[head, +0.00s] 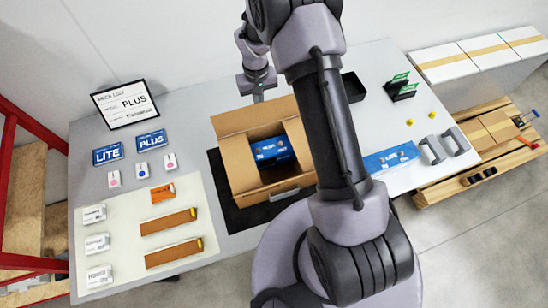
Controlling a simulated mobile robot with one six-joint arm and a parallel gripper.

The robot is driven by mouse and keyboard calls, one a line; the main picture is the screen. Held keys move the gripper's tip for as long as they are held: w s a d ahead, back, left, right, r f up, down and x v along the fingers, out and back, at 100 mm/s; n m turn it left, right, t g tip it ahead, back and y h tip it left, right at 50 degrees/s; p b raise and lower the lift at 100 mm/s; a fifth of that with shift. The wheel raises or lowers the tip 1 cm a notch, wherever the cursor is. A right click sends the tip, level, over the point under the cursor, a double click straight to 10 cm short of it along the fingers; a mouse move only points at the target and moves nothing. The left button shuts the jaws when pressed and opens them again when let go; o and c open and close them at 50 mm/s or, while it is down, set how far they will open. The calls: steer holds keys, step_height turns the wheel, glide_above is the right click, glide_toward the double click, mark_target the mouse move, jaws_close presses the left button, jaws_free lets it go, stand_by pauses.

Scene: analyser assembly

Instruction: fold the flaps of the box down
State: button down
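The cardboard box (240,182) stands open on a black mat (226,211) in the middle of the table. Its wide back flap (232,123) stands up and leans outward, and flaps also show at the left and front. A blue item with white print (270,150) lies inside. My arm covers the box's right side, so any flap there is hidden. My gripper (258,98) is just behind the back flap, pointing down. It is small and partly hidden, and I cannot tell whether its fingers are open or touch the flap.
A sign reading PLUS (132,103) stands at the back left, with LITE and PLUS cards before it. A pale mat (120,212) holds orange-brown pieces and white packets. A black bin (353,86), a blue box (390,158) and grey handles (437,148) are on the right.

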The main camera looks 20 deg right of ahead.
steer(key=shift+s+r, duration=0.35)
steer(key=shift+s, duration=0.45)
steer(key=shift+s+b, duration=0.35)
steer(key=shift+s, duration=1.2)
steer(key=s+f+b, duration=0.2)
steer(key=s, duration=0.1)
steer(key=s+f+b, duration=0.1)
steer(key=s+b, duration=0.1)
steer(key=shift+f, duration=0.1)
steer(key=shift+s+f+b, duration=0.5)
steer(key=shift+f+b, duration=0.4)
steer(key=shift+b, duration=0.05)
steer(key=shift+s, duration=0.15)
steer(key=shift+r, duration=0.1)
